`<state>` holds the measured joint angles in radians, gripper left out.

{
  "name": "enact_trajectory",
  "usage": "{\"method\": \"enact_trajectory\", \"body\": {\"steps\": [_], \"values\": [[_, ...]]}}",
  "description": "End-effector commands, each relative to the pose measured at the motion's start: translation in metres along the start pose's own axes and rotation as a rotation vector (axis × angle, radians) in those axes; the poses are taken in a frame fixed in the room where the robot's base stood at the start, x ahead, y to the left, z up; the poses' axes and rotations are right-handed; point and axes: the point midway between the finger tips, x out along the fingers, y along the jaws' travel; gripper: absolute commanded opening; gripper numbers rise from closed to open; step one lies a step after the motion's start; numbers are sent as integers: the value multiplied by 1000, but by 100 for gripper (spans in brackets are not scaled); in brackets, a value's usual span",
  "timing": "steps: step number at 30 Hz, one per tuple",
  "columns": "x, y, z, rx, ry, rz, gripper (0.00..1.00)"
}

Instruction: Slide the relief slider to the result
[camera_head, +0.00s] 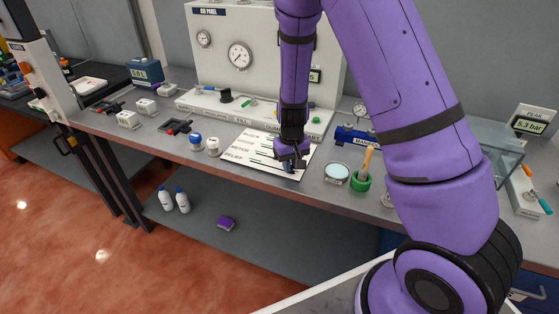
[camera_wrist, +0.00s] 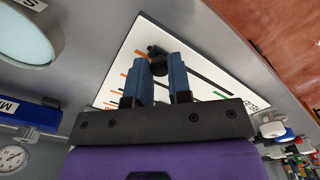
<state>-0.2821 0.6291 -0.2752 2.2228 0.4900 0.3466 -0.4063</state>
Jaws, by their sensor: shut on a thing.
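The white slider board (camera_head: 268,168) lies on the bench with several dark slots and row labels; the front row is labelled RELIEF. My gripper (camera_head: 290,164) is over the right part of the board, at the front row. In the wrist view, the blue fingers of my gripper (camera_wrist: 159,72) are shut on a small black knob, the relief slider (camera_wrist: 157,52), at one end of a long dark slot. Coloured marks line the board's edge there. The fingers hide part of the knob. A display (camera_head: 531,126) at the right reads 5.3 bar.
A panel with gauges (camera_head: 240,55) stands behind the board. A round lens-like dish (camera_head: 336,173) and a green cup (camera_head: 361,182) with a wooden handle stand to the right. Blue-capped and white-capped jars (camera_head: 204,145) stand to the left. The bench's front edge is close to the board.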

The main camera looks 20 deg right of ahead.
Motion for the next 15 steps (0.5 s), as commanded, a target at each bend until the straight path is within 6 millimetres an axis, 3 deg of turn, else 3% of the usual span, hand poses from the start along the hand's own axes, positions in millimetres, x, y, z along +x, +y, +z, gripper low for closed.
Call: {"method": "enact_trajectory", "body": {"steps": [11, 12, 15], "values": [[0, 5, 5, 0, -1, 1, 0], [0, 5, 5, 1, -1, 1, 21], [0, 5, 5, 1, -1, 1, 44]]}}
